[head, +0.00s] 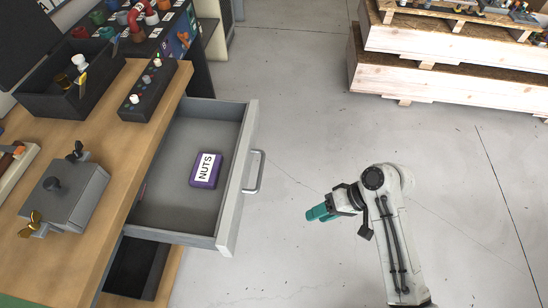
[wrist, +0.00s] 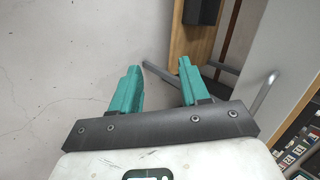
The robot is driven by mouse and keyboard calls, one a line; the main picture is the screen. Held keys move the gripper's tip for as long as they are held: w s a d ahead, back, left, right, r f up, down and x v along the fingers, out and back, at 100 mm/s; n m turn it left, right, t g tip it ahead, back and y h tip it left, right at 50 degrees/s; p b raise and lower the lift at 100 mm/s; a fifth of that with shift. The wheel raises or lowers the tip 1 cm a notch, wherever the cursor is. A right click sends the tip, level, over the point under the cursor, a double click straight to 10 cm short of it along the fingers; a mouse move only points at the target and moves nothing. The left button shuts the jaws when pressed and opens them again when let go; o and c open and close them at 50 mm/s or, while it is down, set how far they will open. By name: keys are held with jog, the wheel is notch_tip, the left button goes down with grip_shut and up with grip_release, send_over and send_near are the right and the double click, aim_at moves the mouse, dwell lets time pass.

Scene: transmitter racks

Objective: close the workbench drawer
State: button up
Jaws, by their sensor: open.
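The workbench drawer (head: 200,130) is pulled out from the wooden workbench (head: 120,160), and its grey inside is exposed. A purple box labelled NUTS (head: 206,169) lies in it. The drawer's light grey front (head: 238,185) carries a metal bar handle (head: 256,172) on its outer face. My gripper (head: 313,213) is to the right of the handle and lower in the head view, apart from it, with teal fingers pointing left. In the wrist view my gripper (wrist: 158,65) shows its two fingers spread with nothing held between them. A grey bar lies beyond the fingers; I cannot tell which part it is.
A dark bin (head: 70,90), a control box with knobs (head: 150,90) and a grey metal block (head: 65,195) sit on the bench. Below the drawer is a dark opening (head: 135,268). Stacked wooden crates (head: 430,75) stand at upper right. The concrete floor between is clear.

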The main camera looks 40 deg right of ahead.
aim_at(188, 171)
jog(key=w+d+r+m+t+y+p, duration=0.1)
jog(key=r, duration=0.2)
jog(key=w+d+r+m+t+p, duration=0.1)
jog(key=w+d+r+t, duration=0.1)
jog(key=r, duration=0.1)
jog(key=w+d+r+m+t+y+p, duration=0.1)
jog(key=d+r+t, duration=0.1)
jog(key=r, duration=0.2)
jog(key=shift+w+y+p, duration=0.3)
jog(key=c, duration=0.6)
jog(key=shift+w+d+r, duration=0.1)
jog(key=shift+w+r, duration=0.05)
jog(key=shift+r, duration=0.05)
jog(key=shift+c, duration=0.6)
jog(key=shift+w+f, duration=0.1)
jog(key=shift+w, duration=0.1)
grip_shut()
jog(key=a+r+p+x, duration=0.1)
jog(key=r+p+x, duration=0.1)
jog(key=x, duration=1.1)
jog(key=shift+w+r, duration=0.25)
